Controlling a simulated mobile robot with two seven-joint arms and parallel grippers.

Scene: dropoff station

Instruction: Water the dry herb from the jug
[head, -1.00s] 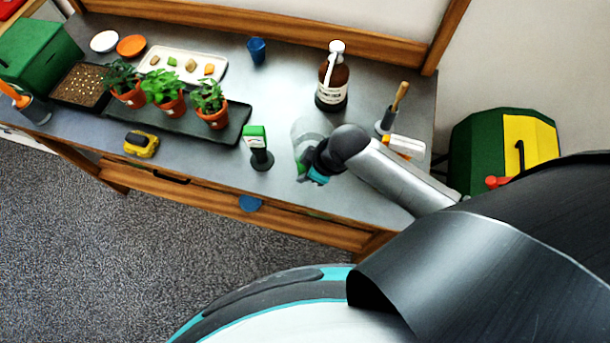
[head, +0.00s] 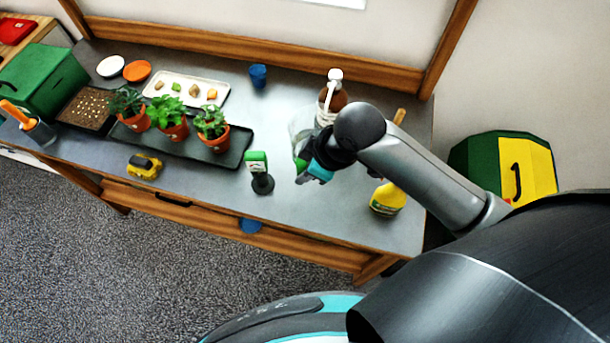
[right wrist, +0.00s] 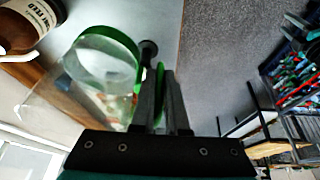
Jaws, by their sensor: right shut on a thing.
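My right gripper (head: 318,170) is shut on the handle of the clear jug (head: 300,122). The jug is partly hidden behind the gripper and arm in the head view. In the right wrist view the jug (right wrist: 62,92) shows its green rim, with the gripper fingers (right wrist: 166,85) beside it at the handle. Three potted herbs stand on a dark tray (head: 232,156) left of the gripper: a left herb (head: 125,104), a middle herb (head: 168,112) and a right herb (head: 211,124). The left one has darker leaves; I cannot tell which is dry. My left gripper is not in view.
A green-topped black stand (head: 258,168) is between the herb tray and my gripper. A brown bottle (head: 338,100) is behind the jug, a yellow bottle (head: 388,199) right of the gripper. A blue cup (head: 258,76) and a yellow object (head: 145,166) are also on the bench.

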